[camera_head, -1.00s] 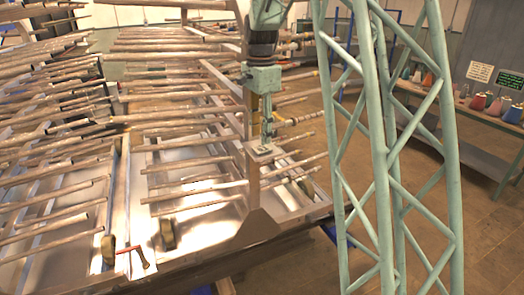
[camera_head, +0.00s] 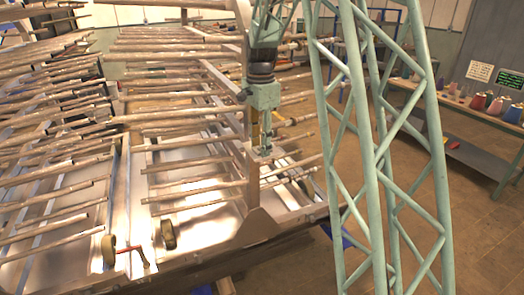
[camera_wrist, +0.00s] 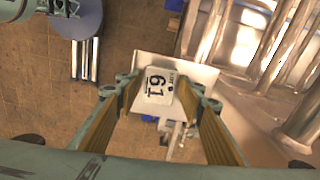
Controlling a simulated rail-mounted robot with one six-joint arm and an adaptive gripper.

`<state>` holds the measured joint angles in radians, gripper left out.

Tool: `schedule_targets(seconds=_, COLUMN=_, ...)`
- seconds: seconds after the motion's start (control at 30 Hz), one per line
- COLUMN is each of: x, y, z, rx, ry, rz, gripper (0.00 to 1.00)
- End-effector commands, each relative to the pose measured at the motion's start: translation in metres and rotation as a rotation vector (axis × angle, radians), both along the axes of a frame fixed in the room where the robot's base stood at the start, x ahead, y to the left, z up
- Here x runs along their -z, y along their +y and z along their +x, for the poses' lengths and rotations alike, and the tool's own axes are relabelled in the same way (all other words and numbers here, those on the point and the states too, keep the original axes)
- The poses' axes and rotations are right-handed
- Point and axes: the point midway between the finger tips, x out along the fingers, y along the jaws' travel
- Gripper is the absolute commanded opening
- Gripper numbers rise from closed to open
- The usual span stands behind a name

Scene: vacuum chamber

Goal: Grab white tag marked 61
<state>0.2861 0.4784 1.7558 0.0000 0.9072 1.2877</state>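The white tag (camera_wrist: 157,88) marked 61 shows in the middle of the wrist view, its number turned sideways. It appears on or just above a pale plate (camera_wrist: 199,75). My gripper (camera_wrist: 160,94) is open, with one finger to each side of the tag. Gaps show between the fingers and the tag, and I cannot tell how far the tips are above it. In the head view my gripper (camera_head: 266,150) points down at the right side of the rod rack, beside an upright post. The tag cannot be made out clearly there.
Long metal rods (camera_head: 195,160) stick out in rows left of my gripper, some close to it. A rack post (camera_head: 251,185) stands just left of it. A bench (camera_head: 470,125) with coloured cones is far right. Open brown floor (camera_head: 480,215) lies right of the rack.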

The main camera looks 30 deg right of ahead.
Motion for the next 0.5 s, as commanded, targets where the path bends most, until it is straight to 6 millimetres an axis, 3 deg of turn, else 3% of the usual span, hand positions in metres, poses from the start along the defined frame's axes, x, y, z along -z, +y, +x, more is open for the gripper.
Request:
schedule_targets(seconds=0.23, x=-0.0001, y=0.0, z=0.0, rx=0.0, ry=0.0, rz=0.0, gripper=0.34)
schedule_targets(seconds=0.37, x=-0.0001, y=0.0, z=0.0, rx=0.0, ry=0.0, rz=0.0, gripper=0.23)
schedule_targets(seconds=0.5, x=-0.0002, y=0.0, z=0.0, rx=0.0, ry=0.0, rz=0.0, gripper=0.21)
